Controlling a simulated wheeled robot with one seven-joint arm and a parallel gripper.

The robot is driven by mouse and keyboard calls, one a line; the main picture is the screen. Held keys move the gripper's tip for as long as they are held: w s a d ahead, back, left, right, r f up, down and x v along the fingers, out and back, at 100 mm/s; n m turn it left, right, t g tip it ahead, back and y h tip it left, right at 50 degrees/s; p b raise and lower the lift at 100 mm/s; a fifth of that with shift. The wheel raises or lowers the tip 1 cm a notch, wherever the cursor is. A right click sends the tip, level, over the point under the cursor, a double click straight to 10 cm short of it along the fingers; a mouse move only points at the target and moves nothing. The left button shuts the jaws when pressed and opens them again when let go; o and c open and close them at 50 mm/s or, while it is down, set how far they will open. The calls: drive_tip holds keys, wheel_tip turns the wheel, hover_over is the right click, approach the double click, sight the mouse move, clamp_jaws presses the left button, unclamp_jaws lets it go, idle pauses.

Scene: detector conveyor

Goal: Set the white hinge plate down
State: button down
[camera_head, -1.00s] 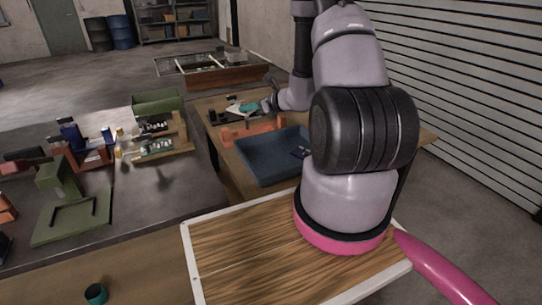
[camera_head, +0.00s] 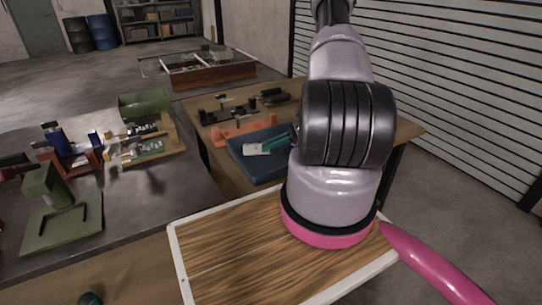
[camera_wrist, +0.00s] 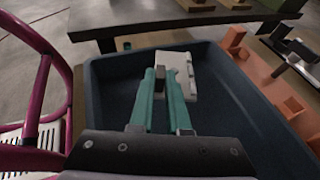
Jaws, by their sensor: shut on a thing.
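My gripper (camera_wrist: 168,95) has teal fingers and is shut on the white hinge plate (camera_wrist: 179,75). The plate sticks out ahead of the fingertips. In the head view the white hinge plate (camera_head: 257,149) shows over the blue tray (camera_head: 245,169), with my gripper (camera_head: 272,146) behind it, partly hidden by my arm. In the wrist view the blue tray (camera_wrist: 103,92) lies below the plate and the fingers. I cannot tell whether the plate touches the tray floor.
An orange rack (camera_head: 243,130) stands along the tray's far side, with dark fixtures (camera_head: 232,110) beyond it. A grey bench (camera_head: 120,205) with green and red fixtures is on the left. A wooden board (camera_head: 235,245) lies in front.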

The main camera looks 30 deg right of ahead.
sight(272, 163)
drive_tip(key=shift+f, duration=2.3)
drive_tip(key=shift+f, duration=0.15)
drive_tip(key=c, duration=0.9)
unclamp_jaws()
drive_tip(key=shift+f, duration=0.1)
drive_tip(key=shift+s+d+r, duration=0.1)
drive_tip(key=shift+d+r, duration=0.2)
drive_tip(key=v, duration=1.1)
drive_tip(key=shift+d+r, duration=0.15)
drive_tip(key=shift+r, duration=0.05)
